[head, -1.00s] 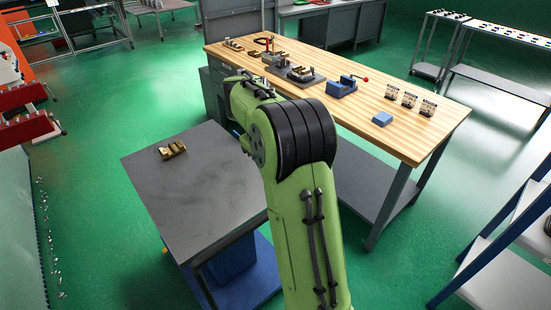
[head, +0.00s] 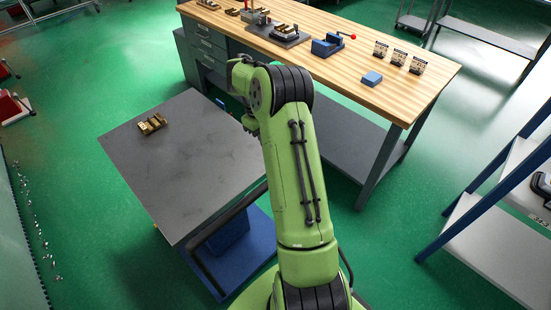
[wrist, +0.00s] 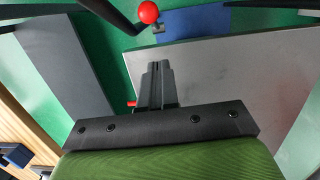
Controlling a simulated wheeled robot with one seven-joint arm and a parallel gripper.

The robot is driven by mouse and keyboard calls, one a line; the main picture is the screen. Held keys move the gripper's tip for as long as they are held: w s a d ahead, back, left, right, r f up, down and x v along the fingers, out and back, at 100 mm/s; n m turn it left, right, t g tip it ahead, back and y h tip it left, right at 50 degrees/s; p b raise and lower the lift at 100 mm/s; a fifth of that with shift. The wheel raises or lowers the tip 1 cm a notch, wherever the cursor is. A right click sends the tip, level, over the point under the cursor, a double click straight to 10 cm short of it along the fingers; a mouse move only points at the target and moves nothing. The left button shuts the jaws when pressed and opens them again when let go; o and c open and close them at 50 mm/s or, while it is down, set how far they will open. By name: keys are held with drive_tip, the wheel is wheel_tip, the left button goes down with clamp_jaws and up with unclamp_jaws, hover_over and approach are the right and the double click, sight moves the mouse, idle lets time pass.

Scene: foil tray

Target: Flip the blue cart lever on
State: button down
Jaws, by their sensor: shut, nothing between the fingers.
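The cart has a grey top (head: 190,165) and a blue body (head: 230,245) in the head view. In the wrist view a red ball knob (wrist: 148,12) on a dark stem shows at the top edge, close to the blue body (wrist: 200,22). It looks like the cart lever, but its position is unclear. My gripper (wrist: 157,68) is shut and empty, in front of the grey cart top (wrist: 235,75) and apart from the knob. The head view does not show the lever, and my arm mostly hides the gripper there.
A wooden bench (head: 430,75) stands beyond the cart. It holds a blue vise (head: 325,46) with a red-tipped handle and a blue block (head: 372,78). Brass parts (head: 152,124) lie on the cart top. A blue-framed shelf (head: 490,215) stands at right. Green floor lies between.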

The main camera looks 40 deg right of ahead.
drive_tip(key=s+d+f, duration=0.1)
drive_tip(key=s+f, duration=0.2)
drive_tip(key=f, duration=0.3)
drive_tip(key=shift+s+b, duration=0.3)
drive_tip(key=shift+b, duration=0.05)
drive_tip(key=s, duration=0.1)
drive_tip(key=s+b, duration=0.1)
drive_tip(key=s, duration=0.2)
drive_tip(key=shift+f, duration=0.35)
